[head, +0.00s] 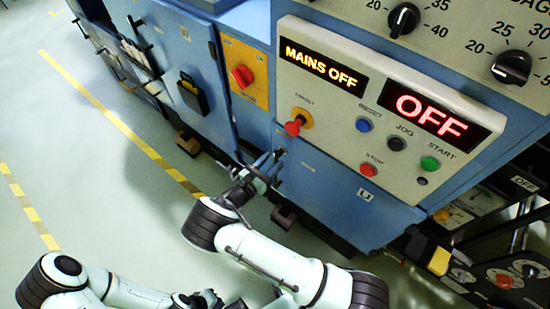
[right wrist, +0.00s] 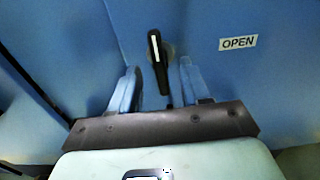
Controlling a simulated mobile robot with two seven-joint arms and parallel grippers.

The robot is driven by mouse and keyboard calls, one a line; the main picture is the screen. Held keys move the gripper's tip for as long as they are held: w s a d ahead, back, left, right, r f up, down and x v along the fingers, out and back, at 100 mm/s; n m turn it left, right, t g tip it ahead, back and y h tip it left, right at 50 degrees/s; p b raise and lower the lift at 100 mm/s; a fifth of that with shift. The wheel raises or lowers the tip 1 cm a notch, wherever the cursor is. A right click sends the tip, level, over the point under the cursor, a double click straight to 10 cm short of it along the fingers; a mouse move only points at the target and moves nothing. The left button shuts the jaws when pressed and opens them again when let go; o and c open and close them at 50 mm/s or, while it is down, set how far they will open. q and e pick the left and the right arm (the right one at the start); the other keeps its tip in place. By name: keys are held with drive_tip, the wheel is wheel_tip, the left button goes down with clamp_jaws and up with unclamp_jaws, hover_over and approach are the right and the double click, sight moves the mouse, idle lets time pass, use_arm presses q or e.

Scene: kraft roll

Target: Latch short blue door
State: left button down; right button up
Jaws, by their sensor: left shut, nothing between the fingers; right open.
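The short blue door (head: 335,200) is under the control panel in the head view. In the right wrist view, its blue face (right wrist: 225,75) fills much of the picture. A black latch handle (right wrist: 155,55) with a white stripe stands nearly upright on it, left of an OPEN label (right wrist: 238,43). My right gripper (head: 268,170) is at the door's left side and hides the handle in the head view. In the right wrist view the right gripper (right wrist: 157,88) is open, with the handle between and just beyond its fingers; contact is unclear. My left gripper (head: 205,300) is low in the head view, shut and empty.
The control panel (head: 370,110) above shows MAINS OFF and OFF, with a red knob (head: 295,125) and several buttons. A yellow plate with a red switch (head: 242,77) is to the left. Brown foot blocks (head: 284,215) stick out below. The floor (head: 90,180) at left is free.

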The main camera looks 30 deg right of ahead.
use_arm(q)
drive_tip(key=shift+s+f+b, duration=0.45)
drive_tip(key=shift+f+b, duration=0.1)
drive_tip(key=shift+f, duration=0.25)
use_arm(e)
drive_tip(key=v, duration=1)
drive_tip(key=shift+s+a, duration=0.15)
drive_tip(key=shift+a, duration=0.1)
